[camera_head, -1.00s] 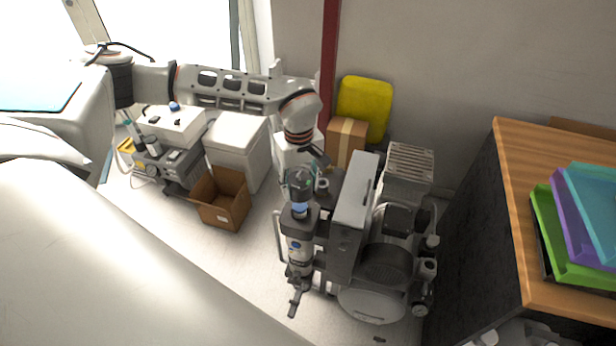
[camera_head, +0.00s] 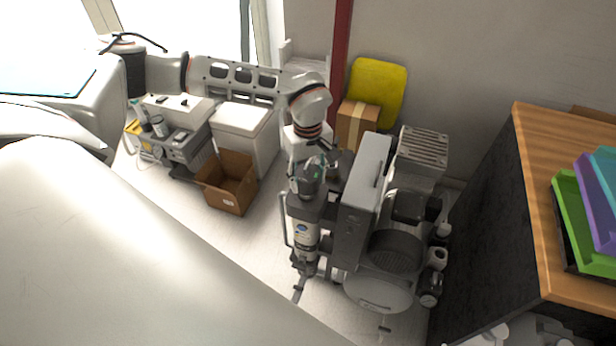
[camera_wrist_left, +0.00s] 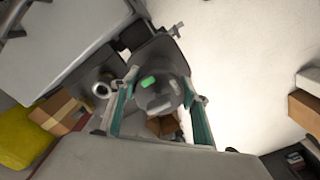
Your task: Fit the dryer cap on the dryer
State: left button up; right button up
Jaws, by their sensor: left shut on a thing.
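The dryer (camera_head: 306,236) is an upright pale cylinder with a blue mark, on the left side of the grey compressor unit (camera_head: 352,222). My left gripper (camera_head: 313,176) points down above the dryer and is shut on the dryer cap (camera_head: 312,184), a dark grey rounded piece. The cap is at the dryer's top end, in line with it; I cannot tell whether it is fully seated. In the left wrist view, the round cap (camera_wrist_left: 158,96) with a green mark sits between the two teal-lined fingers. My right gripper is not in view.
An open cardboard box (camera_head: 228,184) stands on the floor to the left, by a white cabinet (camera_head: 244,135). A taped box (camera_head: 356,124) and a yellow container (camera_head: 378,90) are behind. A wooden-topped desk (camera_head: 545,190) with coloured trays stands at the right.

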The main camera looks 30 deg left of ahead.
pick_arm(q)
jog(key=shift+f, duration=0.15)
dwell(0.4)
jog(key=shift+f, duration=0.45)
jog(key=shift+f+b, duration=0.7)
jog(key=shift+f, duration=0.45)
jog(key=o, duration=1.3)
notch_tip(320, 180, up, 12)
